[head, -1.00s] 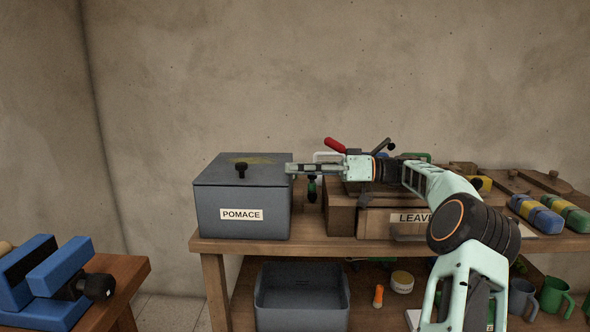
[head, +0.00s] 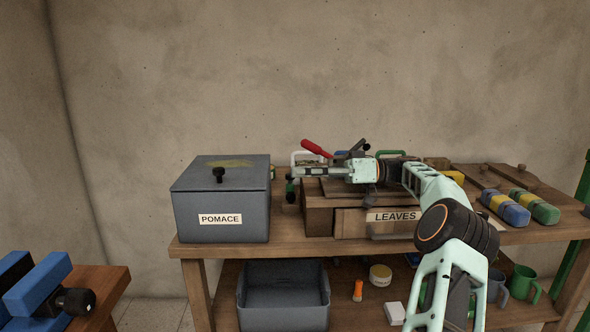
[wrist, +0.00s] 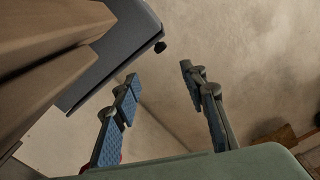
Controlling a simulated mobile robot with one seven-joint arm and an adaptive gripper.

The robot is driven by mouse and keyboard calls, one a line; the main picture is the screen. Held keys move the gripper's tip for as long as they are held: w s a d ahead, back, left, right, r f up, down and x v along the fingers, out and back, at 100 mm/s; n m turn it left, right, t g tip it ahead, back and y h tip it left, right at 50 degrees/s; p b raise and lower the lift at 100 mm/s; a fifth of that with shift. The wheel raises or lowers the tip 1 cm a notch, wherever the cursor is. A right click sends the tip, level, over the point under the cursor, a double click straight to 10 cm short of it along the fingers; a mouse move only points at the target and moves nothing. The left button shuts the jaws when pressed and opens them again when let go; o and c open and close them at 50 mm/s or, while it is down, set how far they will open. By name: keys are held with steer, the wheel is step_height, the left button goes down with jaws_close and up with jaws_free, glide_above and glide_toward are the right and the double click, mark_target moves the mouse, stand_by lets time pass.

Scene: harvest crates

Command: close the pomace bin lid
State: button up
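The grey pomace bin (head: 222,222) stands at the left end of the wooden table, with a white POMACE label on its front. Its lid (head: 240,178) lies flat over the top, with a black knob (head: 219,173) near its front edge. In the wrist view the bin (wrist: 118,50) shows tilted at upper left, and the knob (wrist: 160,47) sticks out from it. My gripper (head: 292,173) is just right of the bin, apart from it, at about lid height. In the wrist view my gripper (wrist: 158,80) has its fingers spread, with nothing between them.
A wooden box labelled LEAVES (head: 355,222) stands right of the bin, below my gripper. A red-handled tool (head: 317,148) lies behind my gripper. Blue (head: 505,208) and green (head: 534,206) blocks lie farther right. An open grey bin (head: 284,306) sits on the lower shelf.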

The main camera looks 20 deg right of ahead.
steer(key=shift+p+v, duration=1.45)
steer(key=shift+v, duration=0.65)
steer(key=shift+s+d, duration=0.15)
steer(key=shift+d, duration=0.25)
